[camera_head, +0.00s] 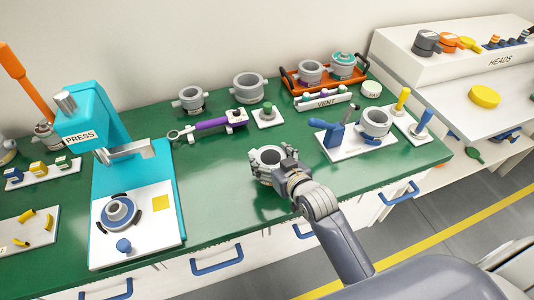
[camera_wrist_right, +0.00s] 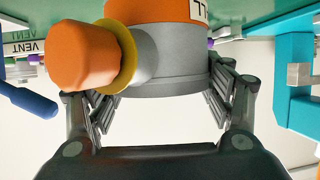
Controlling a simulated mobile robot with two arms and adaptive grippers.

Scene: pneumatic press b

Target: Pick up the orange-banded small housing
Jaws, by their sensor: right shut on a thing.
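A grey round housing (camera_head: 266,155) with an open top is at the front middle of the green bench in the head view. My right gripper (camera_head: 276,166) is shut on it. In the right wrist view, the housing (camera_wrist_right: 172,50) sits between both fingers (camera_wrist_right: 160,100); it has an orange band with part of a dark-lettered label, and a side port with a yellow ring and an orange cap (camera_wrist_right: 85,57). The orange band does not show in the head view. Whether the housing touches the bench I cannot tell. My left gripper is not in view.
A teal press (camera_head: 108,125) stands at the left. Other grey housings stand at the back (camera_head: 190,99), (camera_head: 248,88) and in an orange tray (camera_head: 290,82). A white fixture plate (camera_head: 340,150) is to the right. The green bench (camera_head: 220,185) is clear around my gripper.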

